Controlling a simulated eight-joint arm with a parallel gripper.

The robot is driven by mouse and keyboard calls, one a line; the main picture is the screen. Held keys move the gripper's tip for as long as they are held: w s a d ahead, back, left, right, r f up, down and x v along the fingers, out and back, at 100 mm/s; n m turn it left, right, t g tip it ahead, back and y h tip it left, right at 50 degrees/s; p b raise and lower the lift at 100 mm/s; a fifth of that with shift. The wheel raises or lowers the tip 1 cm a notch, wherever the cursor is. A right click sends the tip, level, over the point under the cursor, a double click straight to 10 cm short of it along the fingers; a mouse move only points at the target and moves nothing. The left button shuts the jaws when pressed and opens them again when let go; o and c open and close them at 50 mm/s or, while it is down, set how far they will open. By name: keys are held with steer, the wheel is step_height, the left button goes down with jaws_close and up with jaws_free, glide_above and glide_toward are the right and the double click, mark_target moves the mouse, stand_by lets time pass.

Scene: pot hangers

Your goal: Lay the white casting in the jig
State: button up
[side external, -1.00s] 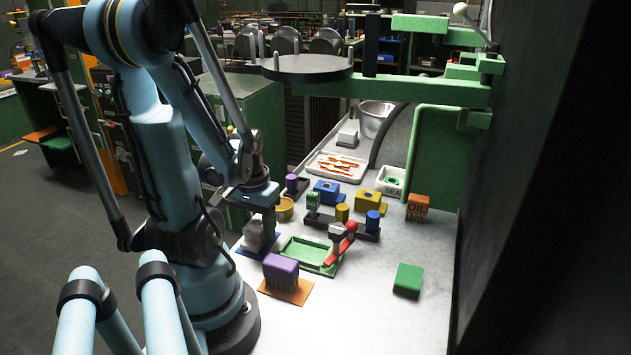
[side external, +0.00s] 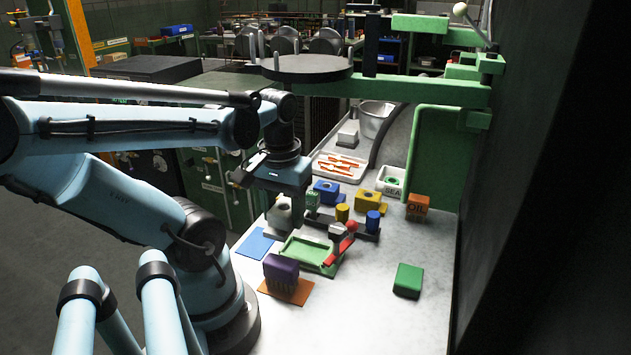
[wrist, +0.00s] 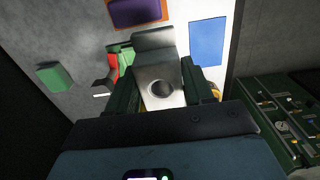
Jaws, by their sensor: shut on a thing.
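My gripper (side external: 285,199) is shut on the white casting (side external: 281,214), a light grey-white block with a round hole. In the wrist view the casting (wrist: 155,72) sits between the two dark green fingers. In the side view it hangs above the bench, beyond the jig as seen there. The jig (side external: 302,252) is a shallow green tray with a red-handled clamp (side external: 341,248) at its right side. No block lies in the tray. In the wrist view the casting hides much of the jig.
A bare blue mat (side external: 255,243) lies left of the jig. A purple block (side external: 281,269) stands on an orange mat in front. A green block (side external: 408,279) is at right. Several coloured parts stand behind the jig. The bench front right is clear.

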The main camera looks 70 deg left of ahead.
steer(key=shift+w+d+r, duration=0.55)
steer(key=shift+d+r, duration=0.3)
steer(key=shift+d, duration=0.25)
step_height(320, 180, up, 5)
steer(key=n, duration=1.8)
glide_above(304, 252)
step_height(304, 252, down, 9)
steer(key=shift+r, duration=0.2)
steer(key=shift+f, duration=3.2)
steer(key=shift+f, duration=0.25)
